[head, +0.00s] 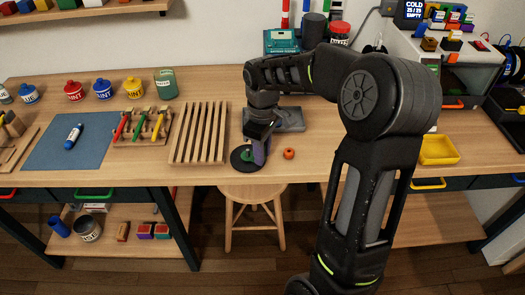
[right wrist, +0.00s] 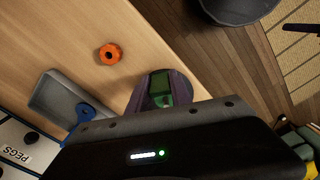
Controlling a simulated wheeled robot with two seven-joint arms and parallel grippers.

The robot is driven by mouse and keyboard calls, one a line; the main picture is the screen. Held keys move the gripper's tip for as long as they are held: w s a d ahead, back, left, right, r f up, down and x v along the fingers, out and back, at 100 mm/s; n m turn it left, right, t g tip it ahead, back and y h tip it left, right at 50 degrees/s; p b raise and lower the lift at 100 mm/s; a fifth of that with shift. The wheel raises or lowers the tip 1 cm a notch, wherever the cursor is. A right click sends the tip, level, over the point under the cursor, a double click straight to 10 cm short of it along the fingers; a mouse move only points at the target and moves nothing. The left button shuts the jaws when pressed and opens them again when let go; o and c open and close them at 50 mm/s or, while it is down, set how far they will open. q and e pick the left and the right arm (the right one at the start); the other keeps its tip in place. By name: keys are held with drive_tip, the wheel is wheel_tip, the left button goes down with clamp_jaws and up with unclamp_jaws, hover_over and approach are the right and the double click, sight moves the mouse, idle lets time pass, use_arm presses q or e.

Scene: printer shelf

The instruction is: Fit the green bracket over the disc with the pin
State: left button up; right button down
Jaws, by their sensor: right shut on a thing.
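A dark round disc (head: 238,163) lies on the table near its front edge, left of and below my right gripper (head: 258,150). A small green part, which I take for the green bracket (head: 246,155), shows at the gripper over the disc. In the right wrist view the green bracket (right wrist: 160,90) sits between the fingers of my right gripper, which is shut on it. The pin is hidden, and I cannot tell whether the bracket touches the disc. My left gripper is not in view.
An orange ring-shaped piece (head: 289,153) lies just right of the gripper. A grey tray (head: 290,120) stands behind the arm. A slatted wooden rack (head: 200,135) stands to the left. A wooden stool (head: 250,192) is below the table edge. A yellow bin (head: 438,150) is at the right.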

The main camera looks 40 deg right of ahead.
drive_tip(key=c, duration=1.1)
unclamp_jaws()
drive_tip(key=shift+r+p, duration=2.75)
drive_tip(key=shift+r, duration=0.75)
